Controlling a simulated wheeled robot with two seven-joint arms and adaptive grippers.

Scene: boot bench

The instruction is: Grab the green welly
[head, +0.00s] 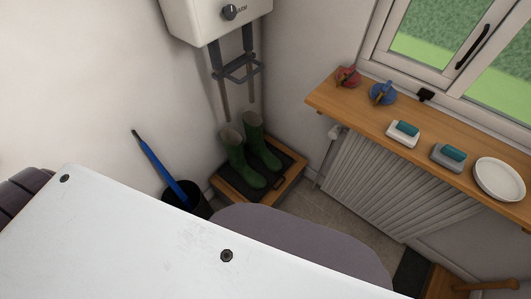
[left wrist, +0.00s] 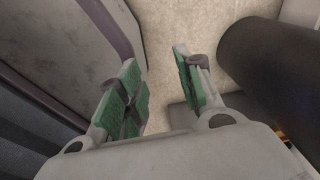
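A pair of green wellies stands upright, side by side, on a dark-topped low wooden bench or tray (head: 285,188) in the corner in the head view. The left welly (head: 236,155) and the right welly (head: 261,147) both have their open tops upward. Neither gripper shows in the head view. My left gripper (left wrist: 156,60) shows in the left wrist view. Its two fingers with green pads are apart, with nothing between them but pale floor. No welly can be made out in that view. My right gripper is out of view.
A blue umbrella (head: 160,165) leans in a black bin (head: 187,199) left of the wellies. A white wall unit (head: 213,16) with a dark bracket (head: 238,68) hangs above them. A wooden shelf (head: 335,103) with small items runs above a radiator (head: 372,180) at right.

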